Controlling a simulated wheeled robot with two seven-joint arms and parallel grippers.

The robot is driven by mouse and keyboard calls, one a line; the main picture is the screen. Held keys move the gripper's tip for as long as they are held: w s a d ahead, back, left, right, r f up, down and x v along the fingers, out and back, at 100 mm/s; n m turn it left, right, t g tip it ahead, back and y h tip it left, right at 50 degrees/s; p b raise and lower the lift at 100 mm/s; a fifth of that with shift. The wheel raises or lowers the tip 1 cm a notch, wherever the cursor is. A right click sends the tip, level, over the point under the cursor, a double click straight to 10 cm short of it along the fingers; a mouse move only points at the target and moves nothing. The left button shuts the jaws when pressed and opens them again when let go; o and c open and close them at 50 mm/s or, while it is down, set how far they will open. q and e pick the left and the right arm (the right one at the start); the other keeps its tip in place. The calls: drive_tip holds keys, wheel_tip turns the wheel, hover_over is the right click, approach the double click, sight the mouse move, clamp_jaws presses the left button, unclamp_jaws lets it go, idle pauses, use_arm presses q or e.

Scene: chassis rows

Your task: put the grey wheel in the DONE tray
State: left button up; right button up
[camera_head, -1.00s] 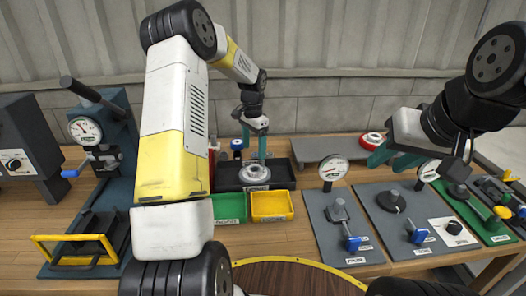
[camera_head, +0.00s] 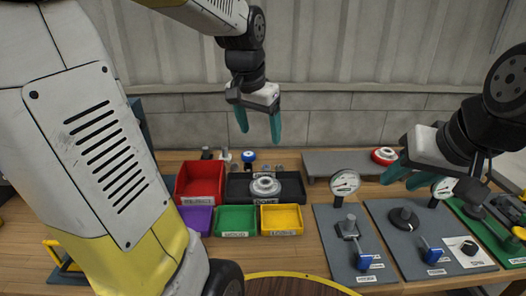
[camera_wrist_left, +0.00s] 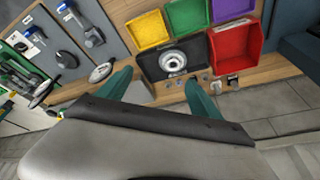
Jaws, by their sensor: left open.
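The grey wheel (camera_head: 265,186) lies flat in a black tray (camera_head: 292,190) on the bench; it also shows in the left wrist view (camera_wrist_left: 173,62). The black tray has a label on its front, too small to read for sure. My left gripper (camera_head: 259,130) is open and empty, raised above and behind the black tray and apart from the wheel. Its two teal fingers stand wide apart in the left wrist view (camera_wrist_left: 157,90). My right gripper (camera_head: 402,176) hangs over the right side of the bench, its fingers apart with nothing between them.
Red (camera_head: 200,183), purple (camera_head: 197,219), green (camera_head: 236,220) and yellow (camera_head: 282,219) bins stand beside and before the black tray. Small parts stand behind it. A grey plate with a red-rimmed wheel (camera_head: 384,156) and gauge fixtures (camera_head: 344,184) stand to the right.

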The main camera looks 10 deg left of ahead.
use_arm(q)
drive_tip(key=s+d+n+t+h, duration=0.1)
drive_tip(key=s+n+t, duration=0.1)
drive_tip(key=s, duration=1.1)
drive_tip(key=shift+s+d+n+h, duration=0.3)
drive_tip(key=shift+d+n, duration=0.1)
drive_tip(key=shift+n, duration=0.2)
